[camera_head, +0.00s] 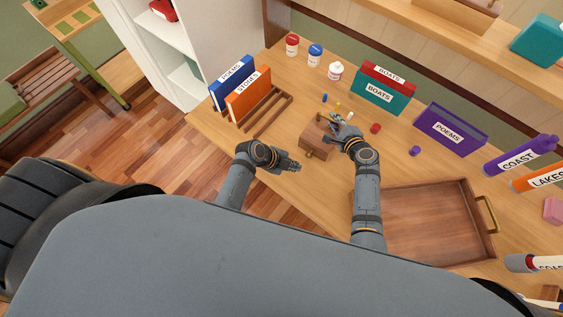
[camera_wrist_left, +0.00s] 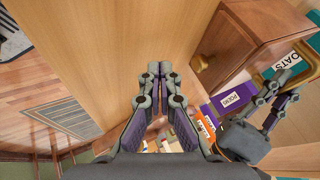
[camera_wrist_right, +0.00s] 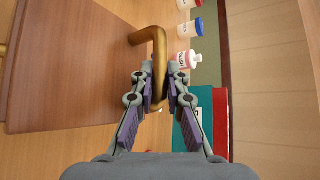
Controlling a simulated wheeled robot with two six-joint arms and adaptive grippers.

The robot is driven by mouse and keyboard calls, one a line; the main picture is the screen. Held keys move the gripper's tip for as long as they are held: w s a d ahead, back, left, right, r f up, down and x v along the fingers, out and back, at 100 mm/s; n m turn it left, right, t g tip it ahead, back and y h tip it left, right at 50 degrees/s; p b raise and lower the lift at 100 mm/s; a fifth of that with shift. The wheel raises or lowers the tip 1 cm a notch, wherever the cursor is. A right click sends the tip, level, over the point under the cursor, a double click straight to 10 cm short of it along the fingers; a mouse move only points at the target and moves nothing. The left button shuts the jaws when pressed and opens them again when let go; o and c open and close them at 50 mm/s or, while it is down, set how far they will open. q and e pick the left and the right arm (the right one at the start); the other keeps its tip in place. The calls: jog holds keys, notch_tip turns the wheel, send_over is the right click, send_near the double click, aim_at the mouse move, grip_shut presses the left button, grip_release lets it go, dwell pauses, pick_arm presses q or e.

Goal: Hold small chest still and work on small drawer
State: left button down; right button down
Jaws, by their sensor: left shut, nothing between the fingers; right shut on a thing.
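The small chest (camera_head: 316,140) is a brown wooden box on the desk, beyond the desk's near edge. My right gripper (camera_head: 337,121) is shut on the chest's brass handle (camera_wrist_right: 158,45), an arched bar on its top face. The small drawer's face carries a round brass knob (camera_wrist_left: 199,63), on the chest's side toward my left gripper. The drawer looks shut, though its seams are hard to make out. My left gripper (camera_head: 296,166) is shut and empty, in front of the chest and apart from the knob. Its fingertips show in the left wrist view (camera_wrist_left: 159,68).
A large open wooden tray (camera_head: 430,220) with a brass handle lies right of my right arm. A rack (camera_head: 268,118) with upright books stands left of the chest.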

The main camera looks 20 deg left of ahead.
jog(key=shift+s, duration=0.1)
jog(key=c, duration=1.3)
grip_release()
pick_arm(q)
jog(key=v, duration=0.9)
jog(key=shift+a+r, duration=0.2)
jog(key=shift+r, duration=0.2)
pick_arm(e)
jog(key=v, duration=1.2)
